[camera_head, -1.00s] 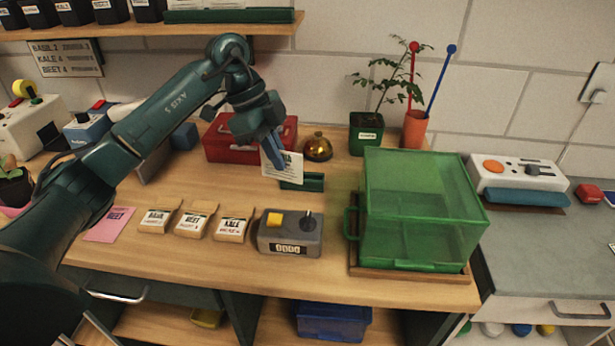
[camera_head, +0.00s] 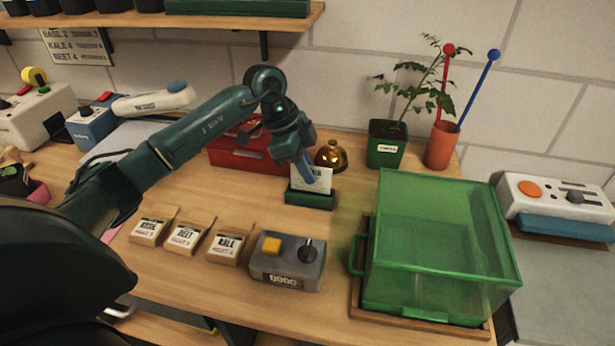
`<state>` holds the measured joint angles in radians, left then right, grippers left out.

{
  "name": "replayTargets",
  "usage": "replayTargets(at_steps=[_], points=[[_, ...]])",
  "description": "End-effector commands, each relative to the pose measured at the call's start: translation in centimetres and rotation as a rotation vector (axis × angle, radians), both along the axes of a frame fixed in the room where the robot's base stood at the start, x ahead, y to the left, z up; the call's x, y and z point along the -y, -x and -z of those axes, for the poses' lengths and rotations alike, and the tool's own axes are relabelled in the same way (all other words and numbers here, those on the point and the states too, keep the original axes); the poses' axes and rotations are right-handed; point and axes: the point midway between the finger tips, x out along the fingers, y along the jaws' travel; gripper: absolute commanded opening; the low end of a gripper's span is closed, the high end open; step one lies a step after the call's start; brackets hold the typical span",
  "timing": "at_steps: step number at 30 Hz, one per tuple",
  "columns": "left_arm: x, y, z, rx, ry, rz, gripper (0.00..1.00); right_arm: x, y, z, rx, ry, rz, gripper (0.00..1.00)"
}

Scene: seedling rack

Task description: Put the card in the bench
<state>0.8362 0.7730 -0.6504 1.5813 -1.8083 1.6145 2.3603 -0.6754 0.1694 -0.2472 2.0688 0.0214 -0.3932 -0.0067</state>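The white card (camera_head: 318,181), with dark print, stands roughly upright over the green holder (camera_head: 310,199) on the wooden bench (camera_head: 205,283). Its lower edge meets the holder's top, and I cannot tell how deep it sits in the slot. My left gripper (camera_head: 307,172) comes down from above with blue fingers at the card's upper left part. It looks shut on the card, though the far finger is hidden. My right gripper is not in view.
A brass bell (camera_head: 331,155) and a red box (camera_head: 240,149) stand behind the holder. A green clear-walled box (camera_head: 440,240) stands to the right. A grey control box (camera_head: 287,262) and seed packets (camera_head: 190,236) lie in front. A potted plant (camera_head: 386,145) is at the back.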

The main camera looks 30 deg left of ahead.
Motion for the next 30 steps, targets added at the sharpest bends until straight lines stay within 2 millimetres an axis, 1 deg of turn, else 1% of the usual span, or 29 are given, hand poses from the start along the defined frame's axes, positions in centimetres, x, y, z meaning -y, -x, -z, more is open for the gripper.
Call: replayTargets(at_steps=[1, 3, 6, 10, 12, 18, 26, 30], points=[[0.0, 0.0, 0.9, -0.004, 0.0, -0.001, 0.0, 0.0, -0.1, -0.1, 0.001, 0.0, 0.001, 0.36], [0.0, 0.1, 1.9, -0.004, 0.0, 0.001, 0.0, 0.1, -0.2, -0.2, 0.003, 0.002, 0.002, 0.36], [0.0, 0.0, 2.4, 0.0, 0.001, 0.0, 0.0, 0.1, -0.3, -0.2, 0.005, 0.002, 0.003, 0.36], [0.0, 0.0, 2.3, 0.0, 0.0, 0.001, 0.0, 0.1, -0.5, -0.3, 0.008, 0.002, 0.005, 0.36], [0.0, 0.0, 2.3, 0.0, 0.0, 0.001, 0.08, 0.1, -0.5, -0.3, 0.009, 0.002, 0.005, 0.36], [0.0, 0.0, 2.3, 0.0, 0.0, 0.001, 0.24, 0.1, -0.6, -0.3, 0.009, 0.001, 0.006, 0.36], [0.0, 0.0, 2.2, 0.0, 0.0, 0.001, 0.24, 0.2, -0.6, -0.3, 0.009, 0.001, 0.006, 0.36], [-0.5, 0.1, 1.1, 0.002, -0.002, 0.0, 0.24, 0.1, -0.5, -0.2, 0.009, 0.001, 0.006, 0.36]])
